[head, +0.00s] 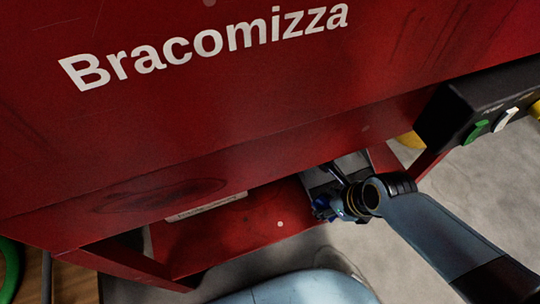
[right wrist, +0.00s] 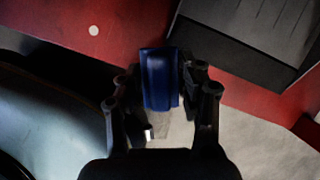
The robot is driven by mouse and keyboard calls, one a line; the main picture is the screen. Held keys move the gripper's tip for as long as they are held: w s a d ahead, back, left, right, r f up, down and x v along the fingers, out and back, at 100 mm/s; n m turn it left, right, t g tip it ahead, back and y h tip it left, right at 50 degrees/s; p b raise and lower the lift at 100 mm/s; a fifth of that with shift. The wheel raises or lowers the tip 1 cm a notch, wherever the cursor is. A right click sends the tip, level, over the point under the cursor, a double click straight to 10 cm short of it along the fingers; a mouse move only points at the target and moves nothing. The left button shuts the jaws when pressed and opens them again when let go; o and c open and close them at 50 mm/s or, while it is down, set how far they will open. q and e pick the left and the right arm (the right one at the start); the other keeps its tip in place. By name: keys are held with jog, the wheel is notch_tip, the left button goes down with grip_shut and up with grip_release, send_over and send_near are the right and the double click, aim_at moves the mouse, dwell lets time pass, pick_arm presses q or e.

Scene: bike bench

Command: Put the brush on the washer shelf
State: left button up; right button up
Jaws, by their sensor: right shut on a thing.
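The brush (right wrist: 160,78) shows in the right wrist view as a blue block with a pale part below it, between my right gripper's fingers. My right gripper (head: 324,207) is shut on it; in the head view only a bit of blue shows there. The washer is the big red cabinet (head: 240,130) lettered "Bracomizza". Its red shelf (head: 225,240) runs low under the cabinet and also shows in the right wrist view (right wrist: 60,22). The gripper is at the shelf's right part, near its front edge. I cannot tell whether the brush touches the shelf. My left gripper is out of view.
A dark grey ribbed thing (right wrist: 245,35) is on the shelf's right part, just beyond the brush. A pale label (head: 205,206) lies further left. A black control box (head: 480,105) with coloured switches juts out at right. Grey floor (head: 400,255) is in front.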

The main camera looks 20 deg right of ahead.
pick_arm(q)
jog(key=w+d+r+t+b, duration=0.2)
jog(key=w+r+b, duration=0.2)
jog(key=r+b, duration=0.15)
pick_arm(e)
jog(key=w+a, duration=0.2)
jog(key=w, duration=0.2)
jog(key=w+a, duration=0.2)
jog(key=w, duration=0.3)
jog(key=w+a, duration=0.2)
jog(key=w, duration=0.2)
jog(key=shift+w+a+f, duration=0.15)
jog(key=shift+w+f, duration=0.05)
jog(key=shift+w, duration=0.1)
jog(key=shift+w+a+r, duration=0.1)
jog(key=shift+w, duration=0.15)
jog(key=b+x, duration=0.3)
jog(key=shift+s, duration=0.15)
jog(key=shift+f, duration=0.3)
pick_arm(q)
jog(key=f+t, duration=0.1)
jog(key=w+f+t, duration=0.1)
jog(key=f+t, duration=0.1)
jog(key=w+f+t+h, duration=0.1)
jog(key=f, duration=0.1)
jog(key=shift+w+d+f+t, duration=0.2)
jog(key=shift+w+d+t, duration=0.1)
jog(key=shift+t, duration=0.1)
pick_arm(e)
jog(key=shift+r, duration=0.1)
